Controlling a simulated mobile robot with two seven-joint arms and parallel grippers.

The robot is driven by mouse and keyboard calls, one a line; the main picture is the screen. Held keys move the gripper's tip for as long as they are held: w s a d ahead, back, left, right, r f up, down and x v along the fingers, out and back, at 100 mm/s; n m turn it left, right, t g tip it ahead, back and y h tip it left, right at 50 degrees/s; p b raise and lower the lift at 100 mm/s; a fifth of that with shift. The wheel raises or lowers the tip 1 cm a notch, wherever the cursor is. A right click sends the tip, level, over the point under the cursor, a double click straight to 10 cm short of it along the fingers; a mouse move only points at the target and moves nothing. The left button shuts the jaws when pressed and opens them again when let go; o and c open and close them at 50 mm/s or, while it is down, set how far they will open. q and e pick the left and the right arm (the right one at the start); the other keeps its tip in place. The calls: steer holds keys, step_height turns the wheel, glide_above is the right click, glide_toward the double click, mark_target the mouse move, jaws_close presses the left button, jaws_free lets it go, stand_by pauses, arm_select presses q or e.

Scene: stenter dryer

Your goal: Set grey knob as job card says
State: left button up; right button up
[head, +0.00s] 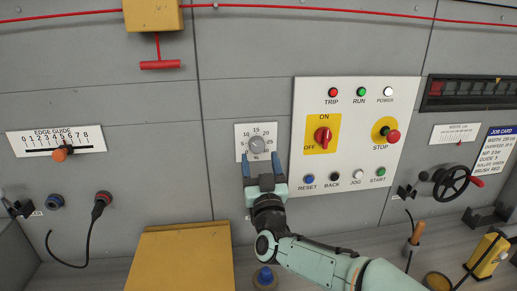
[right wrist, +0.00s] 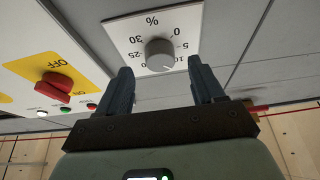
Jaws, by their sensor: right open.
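The grey knob (head: 257,146) sits on a white dial plate (head: 241,130) marked in percent, with numbers around it. In the right wrist view the knob (right wrist: 160,55) shows upside down, with a pale mark on its lower side; I cannot tell its exact number. My right gripper (head: 262,157) is open just below the knob. In the wrist view its fingers (right wrist: 163,75) stand apart, one to each side of the knob, with nothing between them. The job card (head: 497,143) hangs at the far right; its small lines include overfeed. My left gripper is not in view.
A control panel (head: 345,85) with a red OFF/ON switch (head: 322,137) and a red stop button (head: 393,136) is right of the dial. A yellow box (head: 180,258) stands below left. A black handwheel (head: 450,182) is at right.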

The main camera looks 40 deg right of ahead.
mark_target(257, 149)
steer(key=shift+p+x, duration=0.4)
steer(key=shift+x, duration=1.3)
steer(key=c, duration=1.1)
steer(key=shift+o, duration=0.3)
